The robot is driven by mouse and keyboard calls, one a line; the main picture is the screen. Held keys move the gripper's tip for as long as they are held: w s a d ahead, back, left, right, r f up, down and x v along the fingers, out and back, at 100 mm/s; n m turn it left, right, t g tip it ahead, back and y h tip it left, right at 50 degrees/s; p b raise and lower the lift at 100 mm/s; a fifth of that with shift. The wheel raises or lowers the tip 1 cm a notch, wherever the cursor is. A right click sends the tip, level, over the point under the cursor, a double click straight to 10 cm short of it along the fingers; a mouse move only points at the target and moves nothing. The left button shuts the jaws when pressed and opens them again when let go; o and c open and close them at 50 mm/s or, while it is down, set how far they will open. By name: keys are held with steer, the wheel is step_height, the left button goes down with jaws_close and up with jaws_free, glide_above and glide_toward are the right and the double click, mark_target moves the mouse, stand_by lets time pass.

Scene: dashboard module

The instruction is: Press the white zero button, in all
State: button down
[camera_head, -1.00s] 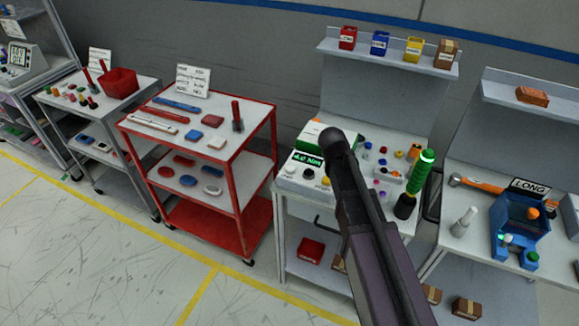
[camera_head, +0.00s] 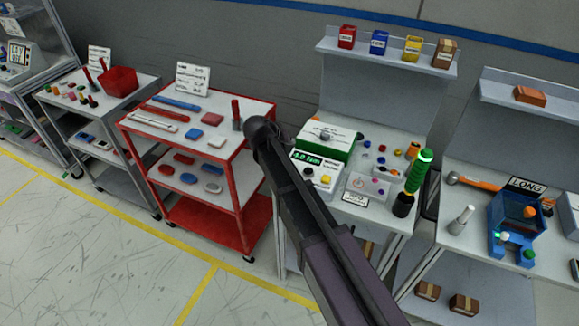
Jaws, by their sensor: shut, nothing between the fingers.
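The torque tester (camera_head: 328,166) stands at the front left of the middle bench. It has a lit green display (camera_head: 306,157) that seems to read about 4.0 Nm. A yellow knob (camera_head: 325,180) shows on its face. The left part of its face is behind my dark arm, so I cannot make out the white zero button now. My arm reaches from the lower right up to a rounded joint beside the tester's left edge. My gripper is not visible, and I cannot tell its distance from the button.
A green and white box (camera_head: 338,148) stands behind the tester. A green-handled tool (camera_head: 418,172) stands upright at the right, near a clear box (camera_head: 367,186). A red cart (camera_head: 240,175) is close on the left. Small coloured parts lie on the bench.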

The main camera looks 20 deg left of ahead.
steer(key=shift+f, duration=0.2)
step_height(320, 180, down, 8)
steer(key=b, duration=0.8)
steer(key=shift+f+b, duration=0.25)
steer(key=shift+b, duration=0.15)
steer(key=shift+f, duration=0.15)
stand_by(1.2)
steer(key=shift+f+b, duration=0.25)
steer(key=shift+b, duration=0.2)
steer(key=shift+f+b, duration=0.45)
steer(key=shift+f, duration=0.05)
stand_by(1.0)
steer(key=shift+r, duration=0.2)
steer(key=shift+r+p, duration=0.75)
steer(key=shift+p, duration=0.2)
steer(key=shift+r+p, duration=2.5)
